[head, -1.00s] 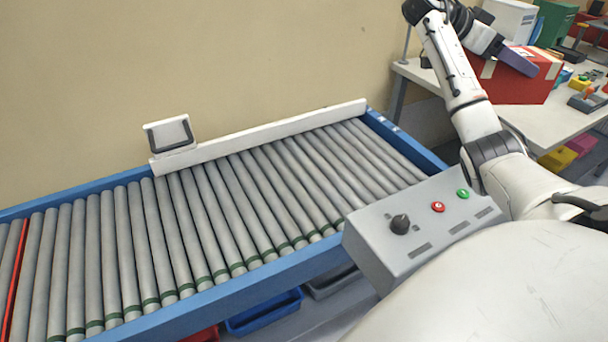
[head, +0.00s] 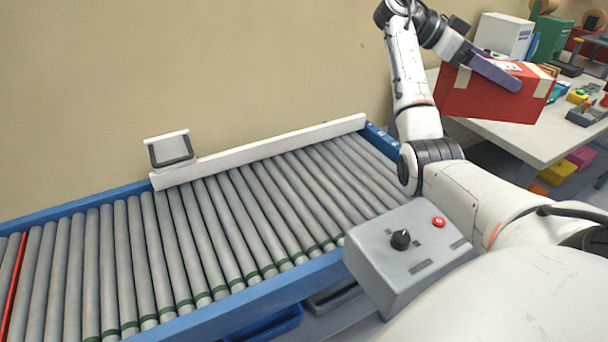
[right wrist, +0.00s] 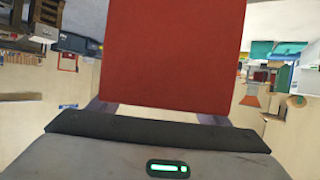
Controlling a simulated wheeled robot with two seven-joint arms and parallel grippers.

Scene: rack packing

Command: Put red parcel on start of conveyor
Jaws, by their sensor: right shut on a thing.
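The red parcel (head: 478,98) is a red box with tan tape and a white label, at the upper right of the head view. My right gripper (head: 497,74) is shut on it, with a finger lying along its upper side. In the right wrist view the parcel (right wrist: 175,50) fills the middle, between the fingers. The roller conveyor (head: 245,218) runs from lower left to upper centre, with grey rollers and a blue frame. Its rollers are bare. The parcel is to the right of the conveyor's far right end and apart from it. My left gripper is not in view.
A white table (head: 540,142) with a white box (head: 505,35) and small items stands at the right. A grey control box (head: 410,252) stands at the conveyor's near right side. A white guide rail (head: 270,150) and a small screen (head: 170,149) line the wall side.

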